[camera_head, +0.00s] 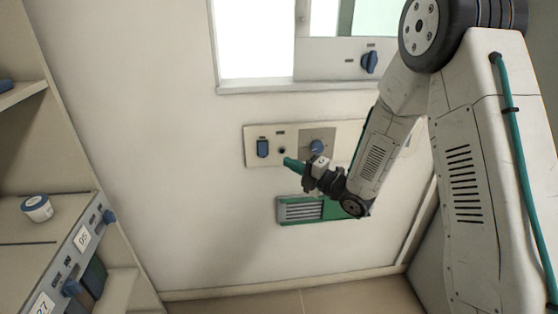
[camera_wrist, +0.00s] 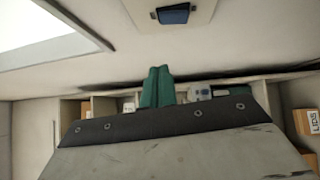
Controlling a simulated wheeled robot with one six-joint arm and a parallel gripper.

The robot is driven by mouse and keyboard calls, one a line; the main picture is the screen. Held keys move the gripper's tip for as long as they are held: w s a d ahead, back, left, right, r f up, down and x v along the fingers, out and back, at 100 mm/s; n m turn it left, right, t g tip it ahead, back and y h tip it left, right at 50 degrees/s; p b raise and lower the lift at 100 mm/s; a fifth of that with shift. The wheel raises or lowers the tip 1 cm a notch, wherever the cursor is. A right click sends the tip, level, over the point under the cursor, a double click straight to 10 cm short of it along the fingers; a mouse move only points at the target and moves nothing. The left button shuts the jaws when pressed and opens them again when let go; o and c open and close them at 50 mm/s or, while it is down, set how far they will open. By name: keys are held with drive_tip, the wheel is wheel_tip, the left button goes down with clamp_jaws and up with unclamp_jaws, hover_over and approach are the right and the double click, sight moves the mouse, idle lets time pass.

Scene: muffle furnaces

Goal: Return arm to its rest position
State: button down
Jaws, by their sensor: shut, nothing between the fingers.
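My arm comes in from the right in the head view and reaches toward the white wall. My gripper (camera_head: 292,164) is at its end, in front of a wall panel (camera_head: 251,144) with a blue switch and a blue knob. Its green fingers are together and hold nothing. In the wrist view the green fingers of my gripper (camera_wrist: 157,87) also lie side by side, with no object between them. I cannot tell how far the fingertips are from the panel. The blue switch (camera_wrist: 174,14) shows at the top of the wrist view.
A window (camera_head: 252,40) is above the panel, with a blue knob (camera_head: 369,61) on its right part. A green-edged vent (camera_head: 300,209) sits below the panel. At left is a shelf unit (camera_head: 62,252) with a white round container (camera_head: 37,208). The wall between is bare.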

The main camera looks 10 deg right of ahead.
drive_tip(key=shift+s+d, duration=0.45)
